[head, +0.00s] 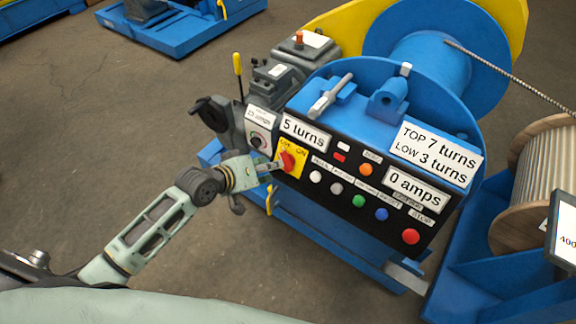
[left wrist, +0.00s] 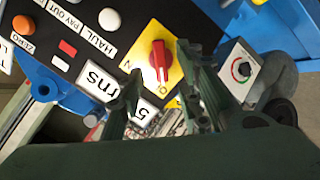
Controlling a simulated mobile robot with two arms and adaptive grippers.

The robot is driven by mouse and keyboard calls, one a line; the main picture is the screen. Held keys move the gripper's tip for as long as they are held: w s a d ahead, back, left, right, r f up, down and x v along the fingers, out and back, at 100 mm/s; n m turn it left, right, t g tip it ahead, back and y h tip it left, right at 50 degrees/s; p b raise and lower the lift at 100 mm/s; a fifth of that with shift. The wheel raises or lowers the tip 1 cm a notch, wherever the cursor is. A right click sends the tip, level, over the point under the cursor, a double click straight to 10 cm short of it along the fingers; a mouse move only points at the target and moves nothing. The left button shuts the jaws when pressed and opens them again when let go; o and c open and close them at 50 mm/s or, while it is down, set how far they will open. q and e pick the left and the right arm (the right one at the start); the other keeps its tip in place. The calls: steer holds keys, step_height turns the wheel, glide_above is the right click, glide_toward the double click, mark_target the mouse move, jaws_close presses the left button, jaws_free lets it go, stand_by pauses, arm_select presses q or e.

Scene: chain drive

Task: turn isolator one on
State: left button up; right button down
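A red rotary knob (head: 288,161) sits on a yellow plate (head: 300,158) at the left end of the black control panel. The plate's printing reads OFF at its upper left and ON at its upper right. Its exact setting is hard to read. My left gripper (head: 270,167) is close in front of the knob, from the left. In the left wrist view, its two fingers are apart, with the red knob (left wrist: 160,58) showing between and beyond the tips. I cannot tell whether they touch it. My right gripper is not in view.
The black panel (head: 345,212) has several push buttons right of the knob, including a red STOP button (head: 411,236). A grey box with a dial (head: 257,142) stands close left of the plate. A blue winch drum (head: 430,60) rises behind. Open floor (head: 90,130) lies left.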

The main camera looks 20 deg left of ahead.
mark_target(286, 162)
arm_select(q)
steer(key=x, duration=0.6)
steer(key=shift+w+d+f, duration=0.1)
steer(key=shift+w+f, duration=0.05)
steer(key=shift+w, duration=0.1)
jaws_close()
